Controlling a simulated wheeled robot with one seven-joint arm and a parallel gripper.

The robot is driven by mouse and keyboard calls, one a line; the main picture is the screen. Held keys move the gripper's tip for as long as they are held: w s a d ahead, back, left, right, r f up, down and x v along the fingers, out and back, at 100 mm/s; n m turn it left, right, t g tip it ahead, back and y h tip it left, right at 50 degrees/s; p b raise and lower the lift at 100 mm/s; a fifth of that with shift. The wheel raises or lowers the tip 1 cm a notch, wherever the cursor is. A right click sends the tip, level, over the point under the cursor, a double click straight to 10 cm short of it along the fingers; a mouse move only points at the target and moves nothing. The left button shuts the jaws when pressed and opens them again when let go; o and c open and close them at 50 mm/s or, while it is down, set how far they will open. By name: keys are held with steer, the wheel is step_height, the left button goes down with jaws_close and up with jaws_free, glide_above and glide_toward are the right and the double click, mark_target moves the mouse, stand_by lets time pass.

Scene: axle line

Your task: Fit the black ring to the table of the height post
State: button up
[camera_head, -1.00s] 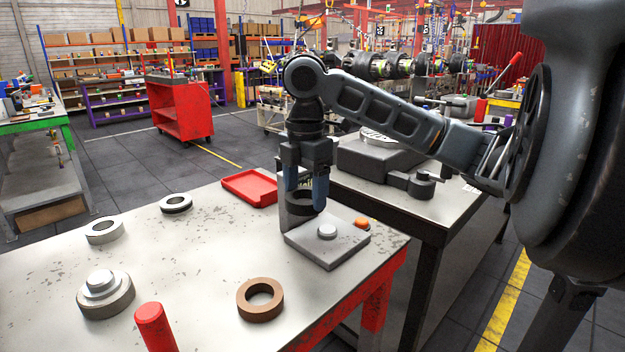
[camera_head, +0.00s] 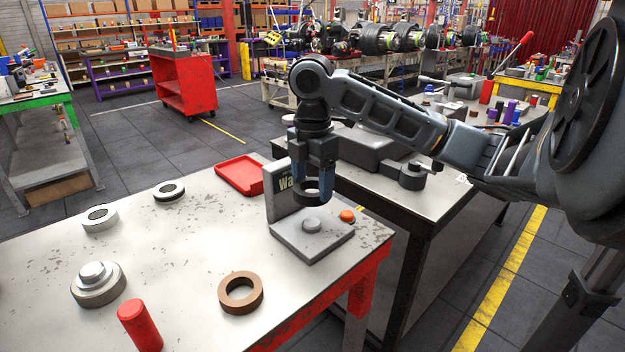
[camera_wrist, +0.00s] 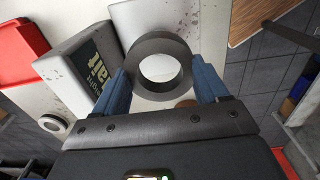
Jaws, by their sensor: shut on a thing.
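My gripper (camera_head: 311,196) is shut on the black ring (camera_head: 306,185), with one finger on each side of it. The ring also shows between the fingers in the wrist view (camera_wrist: 136,64), its hole facing the camera. The height post has an upright grey plate with lettering (camera_head: 282,203) and a flat grey table (camera_head: 318,245) with a low round boss (camera_head: 312,225). In the head view the ring hangs above the boss, apart from it. In the wrist view the boss is not clearly seen; the lettered upright (camera_wrist: 88,72) is left of the ring.
A brown ring (camera_head: 240,307), a stepped grey part (camera_head: 97,291), a red cylinder (camera_head: 139,325) and two other rings (camera_head: 100,219) (camera_head: 169,192) stand on the bench. A red tray (camera_head: 240,175) lies behind. An orange knob (camera_head: 347,216) is close beside the post's table.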

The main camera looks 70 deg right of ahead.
steer(key=b, duration=0.4)
glide_above(312, 222)
steer(key=shift+f, duration=2.75)
steer(key=shift+f+b, duration=1.25)
steer(key=shift+f, duration=0.2)
steer(key=o, duration=1.2)
step_height(312, 222, up, 8)
steer(key=shift+p, duration=0.35)
